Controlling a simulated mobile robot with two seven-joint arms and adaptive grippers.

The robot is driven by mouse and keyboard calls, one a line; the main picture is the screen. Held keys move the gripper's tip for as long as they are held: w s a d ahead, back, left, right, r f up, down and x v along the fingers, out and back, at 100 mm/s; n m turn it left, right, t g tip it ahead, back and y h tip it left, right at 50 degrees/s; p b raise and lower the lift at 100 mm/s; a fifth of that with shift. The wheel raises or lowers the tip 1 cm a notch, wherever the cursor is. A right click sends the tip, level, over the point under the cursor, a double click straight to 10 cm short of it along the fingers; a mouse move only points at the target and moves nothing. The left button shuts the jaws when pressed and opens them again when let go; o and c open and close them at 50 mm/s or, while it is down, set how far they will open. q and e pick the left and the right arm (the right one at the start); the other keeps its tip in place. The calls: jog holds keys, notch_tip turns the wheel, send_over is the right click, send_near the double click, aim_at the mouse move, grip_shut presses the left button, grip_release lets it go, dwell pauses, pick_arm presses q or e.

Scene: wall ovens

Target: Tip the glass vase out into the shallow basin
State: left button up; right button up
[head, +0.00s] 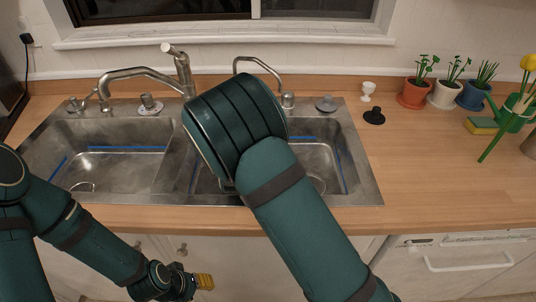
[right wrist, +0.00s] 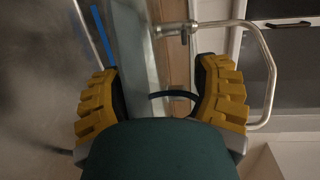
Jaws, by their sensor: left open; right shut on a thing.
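The steel sink has a left basin (head: 120,165) and a right basin (head: 325,170); I cannot tell for sure which is the shallow one. My right arm crosses in front of the right basin, and its wrist hides the right gripper in the head view. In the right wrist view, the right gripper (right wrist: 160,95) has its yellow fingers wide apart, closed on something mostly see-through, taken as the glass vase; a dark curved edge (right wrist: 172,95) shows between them. My left gripper (head: 201,282) is open and empty, low before the cabinet fronts.
Two faucets, a left one (head: 140,75) and a right one (head: 260,68), stand behind the sink. A white egg cup (head: 368,89) and a black stopper (head: 374,116) are right of it. Potted plants (head: 412,95) and a sponge (head: 481,126) stand farther right. The counter (head: 430,175) in front is clear.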

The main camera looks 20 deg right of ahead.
jog(key=shift+r+b, duration=0.25)
jog(key=shift+b, duration=0.3)
jog(key=shift+d+r+m+b, duration=0.2)
jog(key=shift+m+b, duration=0.2)
jog(key=shift+b, duration=0.2)
jog(key=shift+t, duration=0.3)
jog(key=shift+s+r, duration=0.1)
jog(key=shift+r, duration=0.1)
